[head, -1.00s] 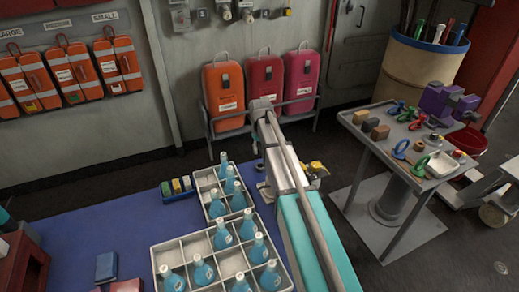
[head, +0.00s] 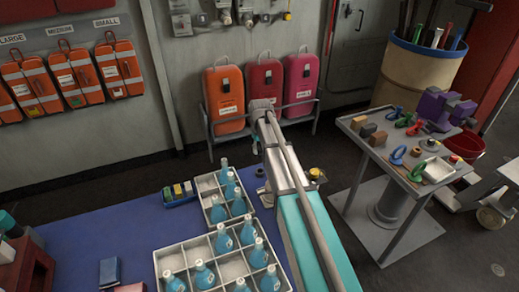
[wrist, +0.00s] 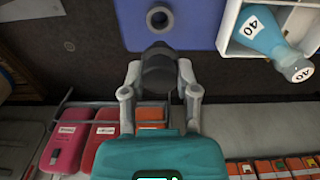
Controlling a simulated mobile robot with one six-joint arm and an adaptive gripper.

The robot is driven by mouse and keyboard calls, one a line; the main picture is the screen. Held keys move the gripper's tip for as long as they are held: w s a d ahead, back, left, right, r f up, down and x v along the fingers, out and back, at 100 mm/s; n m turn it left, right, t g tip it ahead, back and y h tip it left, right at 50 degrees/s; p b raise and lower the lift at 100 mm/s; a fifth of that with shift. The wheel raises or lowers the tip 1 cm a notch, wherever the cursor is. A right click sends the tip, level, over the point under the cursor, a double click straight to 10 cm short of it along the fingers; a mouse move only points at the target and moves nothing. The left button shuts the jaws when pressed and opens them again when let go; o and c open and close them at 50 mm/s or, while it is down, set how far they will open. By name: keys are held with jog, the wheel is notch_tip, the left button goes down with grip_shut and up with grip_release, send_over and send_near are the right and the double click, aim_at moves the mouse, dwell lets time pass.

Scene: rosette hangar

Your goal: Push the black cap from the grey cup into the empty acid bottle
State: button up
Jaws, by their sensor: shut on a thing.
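In the wrist view, my gripper (wrist: 160,92) is shut on the black cap (wrist: 158,70), which sits between its two grey fingers. Beyond the cap, a small round grey cup (wrist: 159,18) with an open top stands on the blue mat. The cap appears apart from it. A blue bottle labelled 40 (wrist: 265,34) stands in a white crate at the right. Several blue bottles (head: 222,240) stand in the crates there; I cannot tell which one is empty.
Two white divided crates (head: 172,262) stand on the blue mat (head: 110,228), with some empty compartments. A grey trolley (head: 375,165) with tools stands at the right. Orange and pink cases (head: 226,100) line the wall.

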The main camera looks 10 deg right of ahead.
aim_at(260, 148)
jog(key=shift+r, duration=0.1)
notch_tip(260, 148, up, 21)
jog(key=p, duration=2.1)
jog(key=shift+s, duration=0.15)
